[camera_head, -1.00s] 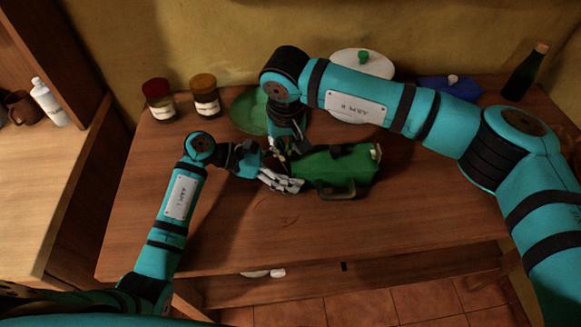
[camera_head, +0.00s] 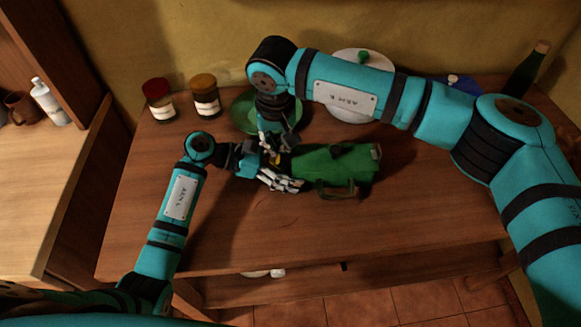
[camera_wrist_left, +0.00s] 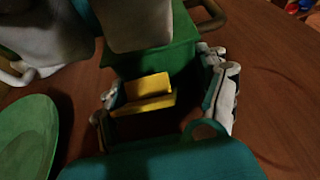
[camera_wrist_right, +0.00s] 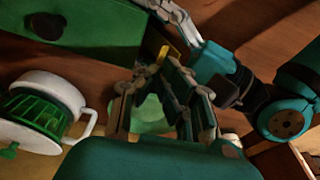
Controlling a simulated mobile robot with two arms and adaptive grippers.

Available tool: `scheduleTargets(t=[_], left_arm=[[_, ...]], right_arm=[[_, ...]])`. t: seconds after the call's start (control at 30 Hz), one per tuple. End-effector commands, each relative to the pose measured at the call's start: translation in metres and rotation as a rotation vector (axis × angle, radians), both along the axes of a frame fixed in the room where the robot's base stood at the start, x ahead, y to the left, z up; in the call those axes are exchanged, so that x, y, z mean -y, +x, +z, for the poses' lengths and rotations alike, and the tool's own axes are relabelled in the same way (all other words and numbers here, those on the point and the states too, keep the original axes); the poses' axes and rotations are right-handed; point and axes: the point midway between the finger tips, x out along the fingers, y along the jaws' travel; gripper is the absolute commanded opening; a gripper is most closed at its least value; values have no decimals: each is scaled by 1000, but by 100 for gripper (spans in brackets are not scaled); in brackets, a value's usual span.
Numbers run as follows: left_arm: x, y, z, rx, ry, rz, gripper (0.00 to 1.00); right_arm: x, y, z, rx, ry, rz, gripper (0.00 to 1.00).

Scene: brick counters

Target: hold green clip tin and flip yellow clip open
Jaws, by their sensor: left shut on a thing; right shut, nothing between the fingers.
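The green tin (camera_head: 335,163) lies on the brown table in the head view, with a handle on its near side. My left gripper (camera_head: 278,178) is shut on the tin's left end; in the left wrist view its fingers (camera_wrist_left: 165,100) lie on either side of that end. The yellow clip (camera_wrist_left: 147,92) is on this end, between those fingers; I cannot tell its exact angle. My right gripper (camera_wrist_right: 155,75) is shut and empty, its fingertips close to the yellow clip (camera_wrist_right: 166,52). Whether they touch it is unclear.
A green plate (camera_head: 240,105) lies behind the grippers. Two jars, one red-lidded (camera_head: 158,98) and one brown-lidded (camera_head: 205,95), stand at the back left. A white lidded pot (camera_head: 352,112) and a dark bottle (camera_head: 525,70) stand at the back. The table's front is clear.

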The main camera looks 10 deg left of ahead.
Motion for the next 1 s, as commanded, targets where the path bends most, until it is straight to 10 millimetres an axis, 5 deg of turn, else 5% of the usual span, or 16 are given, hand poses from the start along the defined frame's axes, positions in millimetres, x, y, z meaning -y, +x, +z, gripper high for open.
scheduleTargets(t=[0.43, 0.8, 0.83, 1.0], left_arm=[[0, 0, 0, -1, -1, 0, 30], [0, 0, 0, -1, 0, 0, 30], [0, 0, 0, 0, 0, 0, 77], [0, 0, 0, 0, 0, 0, 100]], right_arm=[[3, 1, 45, 2, 0, 0, 0], [4, 1, 52, 0, 0, 0, 0], [4, 1, 52, 0, 0, 0, 0], [4, 1, 52, 0, 0, 0, 0]])
